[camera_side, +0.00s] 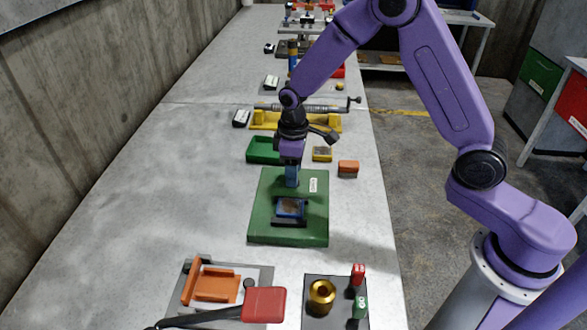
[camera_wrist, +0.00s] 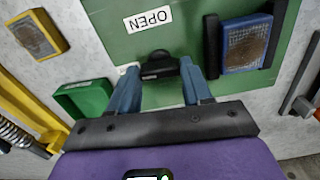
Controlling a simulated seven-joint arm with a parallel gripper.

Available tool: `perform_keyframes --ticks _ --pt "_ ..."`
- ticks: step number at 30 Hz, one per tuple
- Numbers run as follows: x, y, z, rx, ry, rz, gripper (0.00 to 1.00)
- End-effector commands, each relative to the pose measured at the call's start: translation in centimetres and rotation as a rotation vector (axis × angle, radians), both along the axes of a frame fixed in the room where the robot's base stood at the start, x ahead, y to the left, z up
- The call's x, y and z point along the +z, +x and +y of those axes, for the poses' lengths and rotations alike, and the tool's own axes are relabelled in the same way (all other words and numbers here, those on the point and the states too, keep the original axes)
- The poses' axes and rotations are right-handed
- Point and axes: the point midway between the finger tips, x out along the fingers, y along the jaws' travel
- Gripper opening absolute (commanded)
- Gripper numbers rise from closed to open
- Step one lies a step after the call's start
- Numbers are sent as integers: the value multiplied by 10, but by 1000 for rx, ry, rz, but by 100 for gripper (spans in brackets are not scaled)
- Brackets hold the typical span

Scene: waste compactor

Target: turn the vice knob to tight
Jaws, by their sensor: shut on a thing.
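The vice is a green base plate (camera_side: 262,225) with a blue block (camera_side: 290,207) between black jaws. In the wrist view the block (camera_wrist: 245,45) sits between two black jaw bars (camera_wrist: 212,50). In the side view my gripper (camera_side: 291,182) points down at the far part of the plate and hides the knob.
A green tray (camera_side: 262,151), a yellow fixture (camera_side: 265,121) and an orange block (camera_side: 348,167) stand beyond the vice. Nearer are an orange press with a red handle (camera_side: 264,304) and a plate with a gold ring (camera_side: 321,291). Bare bench lies left of the vice.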

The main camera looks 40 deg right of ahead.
Motion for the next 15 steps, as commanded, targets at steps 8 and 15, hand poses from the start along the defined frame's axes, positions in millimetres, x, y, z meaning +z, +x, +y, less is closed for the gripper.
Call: perform_keyframes --ticks 8,15 --pt "1 0 0 82 1 -1 18" --pt "1 0 0 98 1 -1 18"
